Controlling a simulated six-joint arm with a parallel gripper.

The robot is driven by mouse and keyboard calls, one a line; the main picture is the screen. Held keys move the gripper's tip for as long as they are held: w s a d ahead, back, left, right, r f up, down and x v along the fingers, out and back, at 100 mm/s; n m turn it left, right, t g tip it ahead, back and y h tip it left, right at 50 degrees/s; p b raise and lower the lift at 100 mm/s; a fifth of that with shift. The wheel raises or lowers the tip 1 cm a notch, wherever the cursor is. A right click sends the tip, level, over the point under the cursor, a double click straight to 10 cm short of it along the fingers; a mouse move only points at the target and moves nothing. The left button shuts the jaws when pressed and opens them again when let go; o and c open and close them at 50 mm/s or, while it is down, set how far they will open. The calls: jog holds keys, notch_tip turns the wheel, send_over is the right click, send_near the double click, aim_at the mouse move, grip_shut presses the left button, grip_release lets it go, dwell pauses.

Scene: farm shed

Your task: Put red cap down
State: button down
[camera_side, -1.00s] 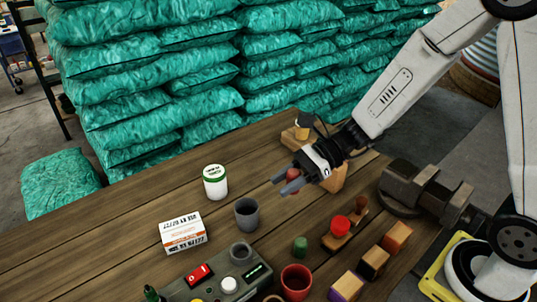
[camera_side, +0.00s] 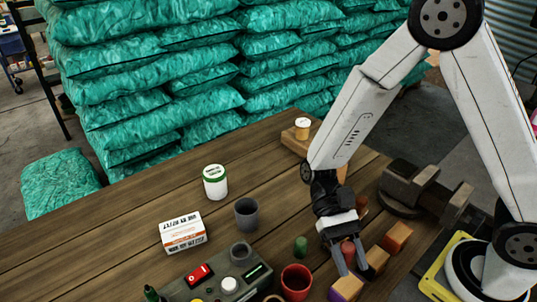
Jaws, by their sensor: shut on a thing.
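My gripper (camera_side: 350,268) points down over the front right of the table, its fingers closed around a red cap (camera_side: 348,249). The cap shows between the fingers, just left of the wooden blocks. I cannot tell whether it touches the table. The gripper hides the small wooden board and the red-topped piece that stood there earlier. A green cap (camera_side: 300,246) stands on the table to the left of the gripper.
Close by are a purple-ended block (camera_side: 345,288), a dark-faced block (camera_side: 376,260), an orange block (camera_side: 397,237) and a red cup (camera_side: 296,281). A grey cup (camera_side: 246,214), white jar (camera_side: 215,183) and box (camera_side: 182,232) stand further left. The back left table is clear.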

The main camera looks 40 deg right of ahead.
jog(key=s+d+n+t+h, duration=0.35)
jog(key=d+n+h, duration=0.65)
jog(key=n+h, duration=0.45)
jog(key=w+d+r+n+t+h, duration=0.1)
jog(key=w+r+n+t+h, duration=0.1)
jog(key=w+n+t, duration=0.3)
jog(key=w+d+r+n+t+h, duration=0.1)
jog(key=w+r+n+t, duration=0.1)
jog(key=w+n+t, duration=0.3)
jog(key=n+t, duration=0.3)
jog(key=t, duration=0.1)
jog(key=shift+d+h, duration=0.35)
jog(key=shift+f, duration=0.1)
